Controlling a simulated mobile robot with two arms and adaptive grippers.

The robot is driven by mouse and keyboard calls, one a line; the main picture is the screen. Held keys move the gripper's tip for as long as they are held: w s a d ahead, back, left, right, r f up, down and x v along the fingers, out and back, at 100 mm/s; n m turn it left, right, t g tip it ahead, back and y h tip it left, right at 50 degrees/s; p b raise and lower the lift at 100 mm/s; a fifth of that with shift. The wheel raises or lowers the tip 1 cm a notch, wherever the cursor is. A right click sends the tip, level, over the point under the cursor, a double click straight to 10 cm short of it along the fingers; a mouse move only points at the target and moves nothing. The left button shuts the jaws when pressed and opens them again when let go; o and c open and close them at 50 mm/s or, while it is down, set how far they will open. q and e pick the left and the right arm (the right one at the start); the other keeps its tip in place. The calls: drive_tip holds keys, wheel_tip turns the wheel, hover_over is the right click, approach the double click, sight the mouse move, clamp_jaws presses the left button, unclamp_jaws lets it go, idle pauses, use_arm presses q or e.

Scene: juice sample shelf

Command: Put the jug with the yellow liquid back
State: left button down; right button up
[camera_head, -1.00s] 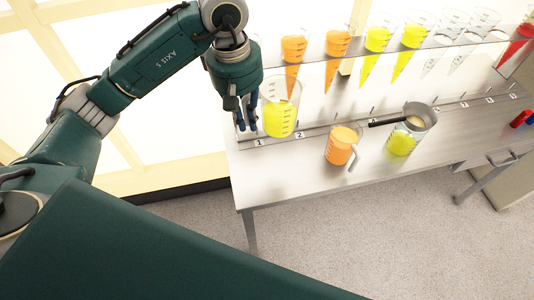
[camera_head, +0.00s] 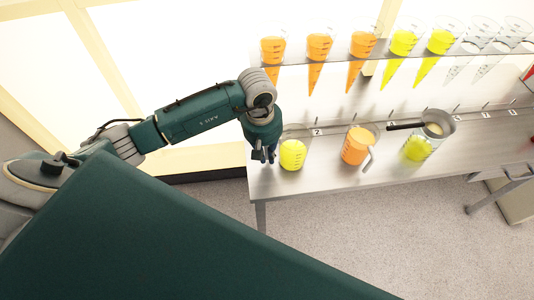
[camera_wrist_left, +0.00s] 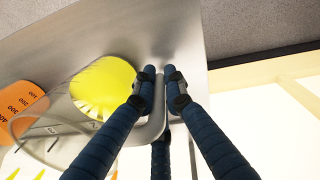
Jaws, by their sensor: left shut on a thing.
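The jug with yellow liquid (camera_head: 293,153) is a clear jug at the left end of the steel table. My left gripper (camera_head: 270,154) is on its left side. In the left wrist view the dark fingers (camera_wrist_left: 163,88) are closed on the jug's clear handle, with the yellow liquid (camera_wrist_left: 103,87) just beside them. The jug looks about upright; I cannot tell whether its base touches the table. My right gripper is not in view.
An orange-filled jug (camera_head: 356,146) stands to its right. Farther right, a second yellow-filled jug (camera_head: 417,149) carries a dark-handled sieve (camera_head: 438,124). Cone vessels hang in the rack (camera_head: 390,50) above. The table's bare front (camera_head: 325,181) is clear.

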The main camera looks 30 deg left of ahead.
use_arm(q)
drive_tip(key=shift+f, duration=0.2)
drive_tip(key=shift+f+b, duration=0.2)
drive_tip(key=shift+b, duration=0.1)
drive_tip(key=c, duration=1.8)
unclamp_jaws()
drive_tip(key=shift+r, duration=0.1)
drive_tip(key=shift+r+p, duration=0.25)
drive_tip(key=shift+p, duration=0.2)
drive_tip(key=r, duration=0.3)
drive_tip(key=r+b, duration=0.1)
drive_tip(key=r, duration=0.3)
drive_tip(key=r+b, duration=0.1)
drive_tip(key=r, duration=0.2)
drive_tip(key=shift+s+a+r, duration=0.25)
drive_tip(key=shift+a, duration=0.1)
drive_tip(key=shift+s+r, duration=0.1)
drive_tip(key=shift+r, duration=0.5)
